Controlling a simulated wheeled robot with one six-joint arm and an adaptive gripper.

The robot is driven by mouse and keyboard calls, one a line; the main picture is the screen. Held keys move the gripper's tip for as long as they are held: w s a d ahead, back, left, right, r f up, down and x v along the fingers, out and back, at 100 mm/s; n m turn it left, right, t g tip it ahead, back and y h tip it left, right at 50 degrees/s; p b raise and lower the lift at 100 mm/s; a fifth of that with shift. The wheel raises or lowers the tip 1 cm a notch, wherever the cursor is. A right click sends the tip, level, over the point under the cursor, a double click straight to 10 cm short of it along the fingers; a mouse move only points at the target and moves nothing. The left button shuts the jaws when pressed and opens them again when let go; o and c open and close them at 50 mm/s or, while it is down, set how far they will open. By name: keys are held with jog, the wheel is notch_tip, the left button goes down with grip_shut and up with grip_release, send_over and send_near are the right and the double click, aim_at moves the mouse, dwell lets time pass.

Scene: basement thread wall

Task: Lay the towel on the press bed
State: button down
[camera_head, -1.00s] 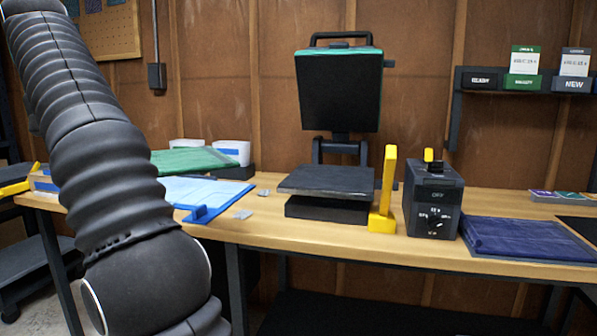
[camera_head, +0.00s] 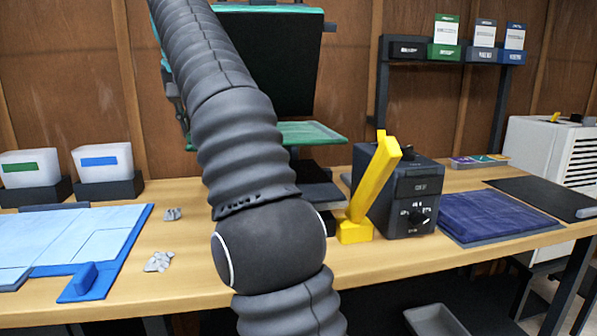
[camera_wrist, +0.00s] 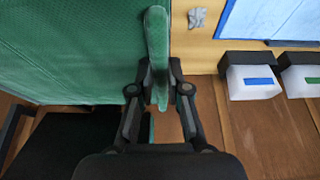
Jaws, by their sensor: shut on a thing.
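The green towel (camera_head: 308,134) shows to the right of my arm in the head view, flat and level, over the dark press bed (camera_head: 319,192). A gap shows between towel and bed. My arm hides the left part of both. In the wrist view the towel (camera_wrist: 75,50) fills the upper left, and my gripper (camera_wrist: 158,85) is shut on its raised edge. The gripper is hidden behind my arm in the head view. The press's black upper plate (camera_head: 290,60) stands raised behind the towel.
A yellow lever (camera_head: 372,180) and a dark control box (camera_head: 400,195) stand right of the bed. A folded navy towel (camera_head: 495,213) lies further right. A blue board (camera_head: 75,290) with light blue sheets and two white bins (camera_head: 104,160) are at left. Grey scraps (camera_head: 158,262) lie between.

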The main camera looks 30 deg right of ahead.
jog(key=shift+a+r, duration=0.1)
jog(key=shift+a, duration=0.1)
jog(key=f, duration=0.5)
jog(key=shift+d+b, duration=0.3)
jog(key=shift+b, duration=0.05)
jog(key=shift+f+b, duration=0.95)
jog(key=shift+f, duration=1.45)
jog(key=shift+a, duration=0.1)
jog(key=c, duration=1.1)
grip_release()
jog(key=shift+c, duration=0.2)
